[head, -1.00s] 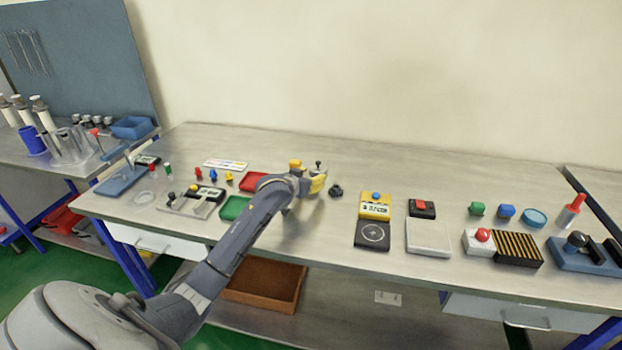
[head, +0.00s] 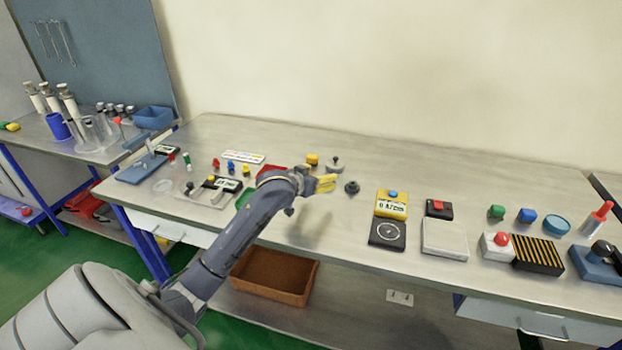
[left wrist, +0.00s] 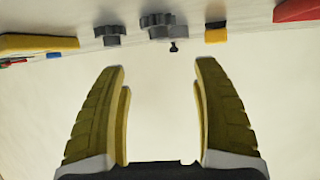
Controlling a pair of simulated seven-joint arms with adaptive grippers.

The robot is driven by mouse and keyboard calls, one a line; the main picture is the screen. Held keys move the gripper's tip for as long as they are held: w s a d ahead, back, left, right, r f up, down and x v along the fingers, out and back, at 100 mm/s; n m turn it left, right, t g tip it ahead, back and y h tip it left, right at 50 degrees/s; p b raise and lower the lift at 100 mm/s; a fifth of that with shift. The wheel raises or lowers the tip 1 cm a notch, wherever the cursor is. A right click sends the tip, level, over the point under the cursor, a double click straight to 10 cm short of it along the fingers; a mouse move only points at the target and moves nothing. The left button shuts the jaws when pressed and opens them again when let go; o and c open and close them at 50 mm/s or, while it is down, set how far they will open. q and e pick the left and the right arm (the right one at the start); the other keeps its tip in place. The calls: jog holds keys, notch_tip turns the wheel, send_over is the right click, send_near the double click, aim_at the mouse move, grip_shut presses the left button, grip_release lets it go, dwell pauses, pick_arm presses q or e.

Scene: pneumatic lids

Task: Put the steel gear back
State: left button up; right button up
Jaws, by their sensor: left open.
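The steel gear (head: 335,166) is a grey toothed piece with a dark knob on top, upright on the bench behind my left gripper. A smaller, darker gear (head: 351,187) sits nearer, just right of the gripper. My left gripper (head: 328,184) has yellow fingers and is open, just in front of the steel gear and apart from it. In the left wrist view the fingers (left wrist: 160,75) are spread with nothing between them. The steel gear (left wrist: 157,25) and the dark gear (left wrist: 110,35) show beyond the tips at the top. My right gripper is not in view.
A yellow block (head: 312,160) stands left of the steel gear. A red tray (head: 270,170) and a green tray (head: 243,197) lie partly behind my arm. A yellow meter (head: 391,204) and a black pad (head: 387,234) are to the right. The bench behind is clear.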

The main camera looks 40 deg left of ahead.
pick_arm(q)
jog(key=shift+v, duration=2.6)
